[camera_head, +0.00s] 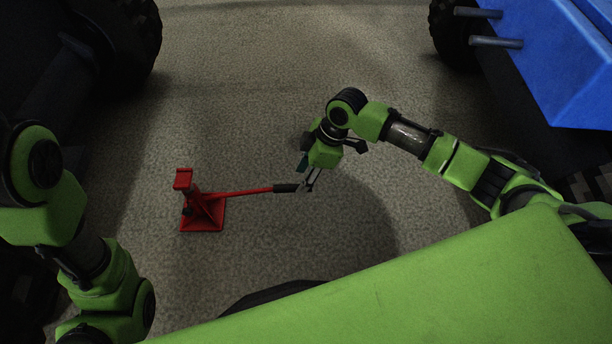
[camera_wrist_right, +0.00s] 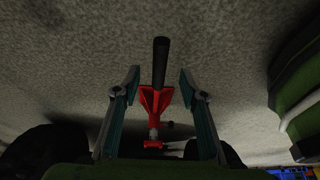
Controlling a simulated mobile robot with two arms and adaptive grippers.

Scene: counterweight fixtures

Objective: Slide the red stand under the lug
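The red stand (camera_head: 203,212) is upright on the floor, left of centre in the head view, with a square base and a flat top. A red bar with a black grip (camera_head: 286,188) sticks out from it to the right. My right gripper (camera_head: 308,184) is at the end of that grip. In the right wrist view, its two fingers (camera_wrist_right: 159,84) are apart, one on each side of the black grip (camera_wrist_right: 161,62), with gaps visible. The red stand (camera_wrist_right: 155,100) shows beyond them. My left arm is at the left edge; its gripper is out of view. I cannot pick out the lug.
A dark wheel (camera_head: 125,38) and dark machine parts stand at the upper left. A blue machine body (camera_head: 560,60) with two grey pins (camera_head: 495,43) and a dark wheel is at the upper right. The grey floor (camera_head: 290,70) between them is clear.

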